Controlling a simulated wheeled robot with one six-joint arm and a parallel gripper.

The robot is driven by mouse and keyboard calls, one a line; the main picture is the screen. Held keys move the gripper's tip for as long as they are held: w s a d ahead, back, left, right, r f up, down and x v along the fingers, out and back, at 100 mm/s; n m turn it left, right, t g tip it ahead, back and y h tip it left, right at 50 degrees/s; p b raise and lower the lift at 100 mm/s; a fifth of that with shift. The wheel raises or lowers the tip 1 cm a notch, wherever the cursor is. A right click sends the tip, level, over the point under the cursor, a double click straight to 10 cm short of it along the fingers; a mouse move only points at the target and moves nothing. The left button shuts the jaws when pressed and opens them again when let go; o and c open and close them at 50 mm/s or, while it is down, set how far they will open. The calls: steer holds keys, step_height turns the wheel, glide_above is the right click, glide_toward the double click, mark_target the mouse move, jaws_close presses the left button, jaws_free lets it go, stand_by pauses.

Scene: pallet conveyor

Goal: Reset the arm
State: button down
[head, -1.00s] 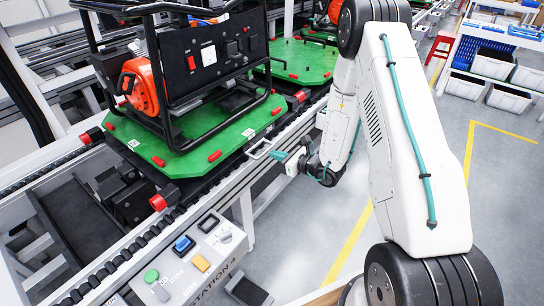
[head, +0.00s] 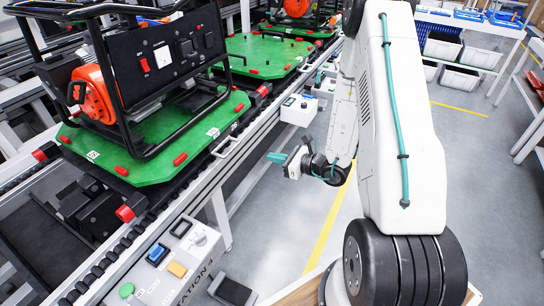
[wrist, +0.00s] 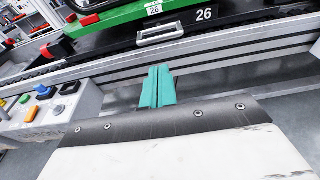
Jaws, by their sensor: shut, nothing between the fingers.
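My arm stands at the right in the head view, with its forearm folded down toward the conveyor side. My gripper (head: 277,158) has teal fingers and hangs in free air beside the conveyor rail, apart from it. In the wrist view the teal fingers (wrist: 157,87) are together, with nothing between them. They point toward the conveyor's side rail (wrist: 215,55), below the edge of a green pallet (wrist: 110,22) labelled 26.
A generator (head: 130,75) with a black frame sits on a green pallet (head: 165,160) on the conveyor. A control panel with buttons (head: 165,265) is at the front. Open grey floor (head: 400,135) lies to the right, with shelves of bins (head: 465,50) beyond.

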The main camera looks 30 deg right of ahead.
steer(key=s+a+r+n+g+y, duration=0.4)
steer(key=s+a+r+n+g, duration=0.9)
steer(key=s+n, duration=0.3)
steer(key=s+d+r+n+h, duration=0.2)
steer(key=s+r+n+h, duration=0.4)
steer(key=r, duration=0.2)
steer(key=s+d+r+n+t+h, duration=0.1)
steer(key=s+d+r+n+h, duration=0.1)
steer(key=s+r+n+h, duration=0.4)
step_height(320, 180, up, 3)
steer(key=shift+s+r+n, duration=0.1)
steer(key=shift+s+n, duration=0.55)
steer(key=shift+n, duration=0.15)
